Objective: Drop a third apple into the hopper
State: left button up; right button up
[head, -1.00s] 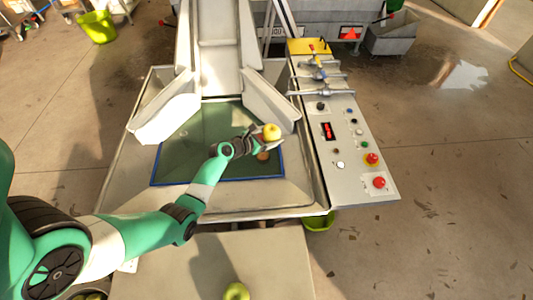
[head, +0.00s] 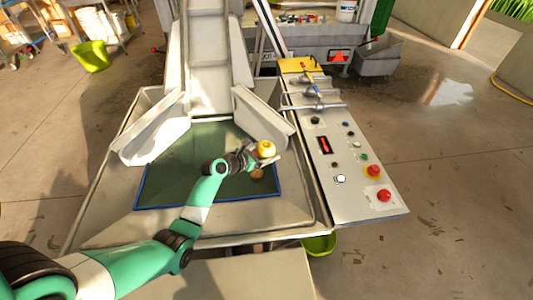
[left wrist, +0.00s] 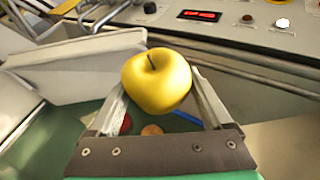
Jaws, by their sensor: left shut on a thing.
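My left gripper (head: 258,156) is shut on a yellow apple (head: 266,149) and holds it above the right part of the hopper (head: 110,203). In the left wrist view the yellow apple (left wrist: 157,81) sits between the two fingers. Below it, inside the hopper, a brownish-orange apple (head: 257,174) lies on the green floor. The left wrist view shows a red fruit (left wrist: 126,123) and an orange-brown one (left wrist: 152,130) there, both partly hidden by the gripper. My right gripper is not in view.
A control panel (head: 352,205) with buttons and a red display stands right of the hopper. Slanted metal flaps (head: 265,112) flank the chute (head: 208,70) at the hopper's back. A grey table (head: 245,280) is in front. Green buckets (head: 93,57) stand on the floor.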

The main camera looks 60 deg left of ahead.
pick_arm(q)
jog(key=shift+f, duration=0.15)
jog(key=o, duration=1.3)
jog(key=p+v, duration=0.6)
jog(key=v, duration=0.5)
jog(key=shift+s, duration=0.25)
